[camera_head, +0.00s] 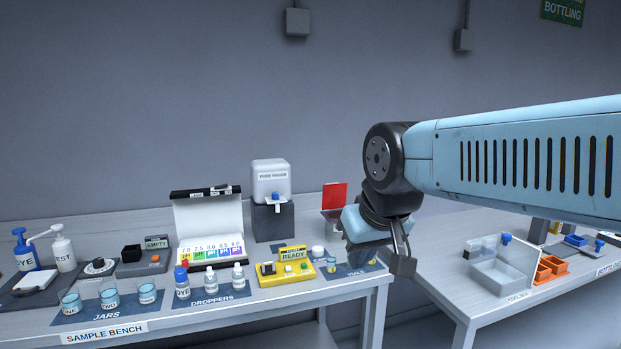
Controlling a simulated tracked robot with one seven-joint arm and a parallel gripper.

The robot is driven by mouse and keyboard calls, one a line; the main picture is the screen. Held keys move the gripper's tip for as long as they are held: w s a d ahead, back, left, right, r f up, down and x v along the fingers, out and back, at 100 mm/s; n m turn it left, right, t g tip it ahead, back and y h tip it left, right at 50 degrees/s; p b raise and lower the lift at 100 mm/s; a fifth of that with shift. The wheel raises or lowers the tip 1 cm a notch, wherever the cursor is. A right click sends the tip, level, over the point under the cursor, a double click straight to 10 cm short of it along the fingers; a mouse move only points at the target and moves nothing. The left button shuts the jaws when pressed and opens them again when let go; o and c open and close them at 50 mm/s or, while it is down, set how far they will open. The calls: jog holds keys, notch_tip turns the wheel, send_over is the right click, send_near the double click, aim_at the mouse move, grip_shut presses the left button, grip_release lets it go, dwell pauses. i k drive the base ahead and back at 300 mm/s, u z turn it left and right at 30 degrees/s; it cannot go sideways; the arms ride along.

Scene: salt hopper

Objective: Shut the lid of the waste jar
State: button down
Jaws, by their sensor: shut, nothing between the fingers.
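An open red lid (335,195) stands upright at the back right of the sample bench. It appears to belong to the waste jar, though no label on it can be read. The container below the lid is mostly hidden behind my gripper. My gripper (403,264) is shut and empty, with its fingers pointing down near the bench's right end. In the picture it is right of and below the red lid. I cannot tell the distance between them in depth.
The sample bench (215,318) holds a white dispenser (271,182), a colour chart (211,240), a yellow READY device (286,275), jars and droppers.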

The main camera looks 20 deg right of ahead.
aim_at(334, 195)
jog(key=z, duration=0.4)
jog(key=i, duration=1)
jog(key=u, duration=0.4)
